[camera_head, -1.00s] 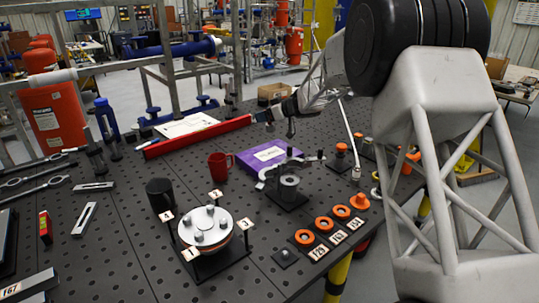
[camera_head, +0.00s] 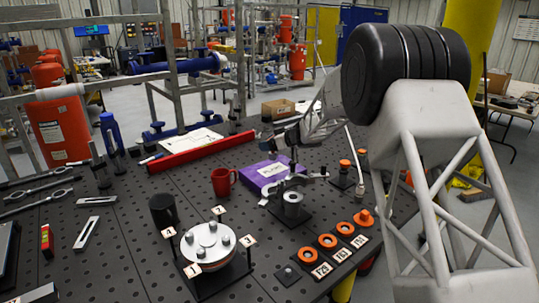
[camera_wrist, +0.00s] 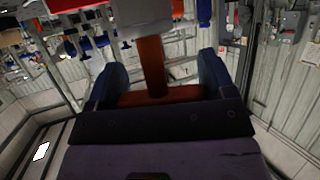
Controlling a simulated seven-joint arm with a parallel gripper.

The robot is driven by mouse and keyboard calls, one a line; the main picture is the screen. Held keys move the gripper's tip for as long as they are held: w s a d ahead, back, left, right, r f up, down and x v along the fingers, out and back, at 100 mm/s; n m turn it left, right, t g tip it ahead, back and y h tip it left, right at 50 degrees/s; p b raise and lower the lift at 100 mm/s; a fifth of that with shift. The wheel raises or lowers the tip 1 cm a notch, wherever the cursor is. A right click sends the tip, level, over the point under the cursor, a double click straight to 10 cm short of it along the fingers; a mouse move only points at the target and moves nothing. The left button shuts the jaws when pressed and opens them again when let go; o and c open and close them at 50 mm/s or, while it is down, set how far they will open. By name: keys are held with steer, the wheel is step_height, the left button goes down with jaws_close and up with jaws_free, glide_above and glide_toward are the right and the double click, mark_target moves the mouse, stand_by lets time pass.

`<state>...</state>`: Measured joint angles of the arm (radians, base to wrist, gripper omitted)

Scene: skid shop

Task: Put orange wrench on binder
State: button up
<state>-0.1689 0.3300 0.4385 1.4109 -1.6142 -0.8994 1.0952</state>
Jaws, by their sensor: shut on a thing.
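The purple binder (camera_head: 258,179) lies flat on the dark perforated table, with a white label on its cover. My gripper (camera_head: 283,141) is above the binder's far right part in the head view, too small there to show its jaws well. In the wrist view my gripper (camera_wrist: 157,88) has its two blue-grey fingers around the orange wrench (camera_wrist: 152,66). The wrench's orange shank points away from the palm, and a pale block shows at its far end. The wrench cannot be made out clearly in the head view.
A red mug (camera_head: 221,182) stands just left of the binder. A clamp fixture (camera_head: 291,205) stands close at its front right. A red bar (camera_head: 200,150) lies behind. A flanged disc (camera_head: 208,244) and orange rings (camera_head: 327,241) are nearer the front.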

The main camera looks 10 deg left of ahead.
mark_target(272, 152)
steer(key=shift+f, duration=0.4)
steer(key=shift+f, duration=0.15)
steer(key=shift+f, duration=1.75)
steer(key=shift+f, duration=0.1)
steer(key=o, duration=1)
steer(key=shift+s+d+r, duration=0.15)
steer(key=shift+d+r, duration=0.2)
steer(key=shift+d, duration=0.2)
steer(key=v, duration=1)
steer(key=shift+s+d+r, duration=0.15)
steer(key=shift+s+d, duration=0.1)
steer(key=shift+d, duration=0.05)
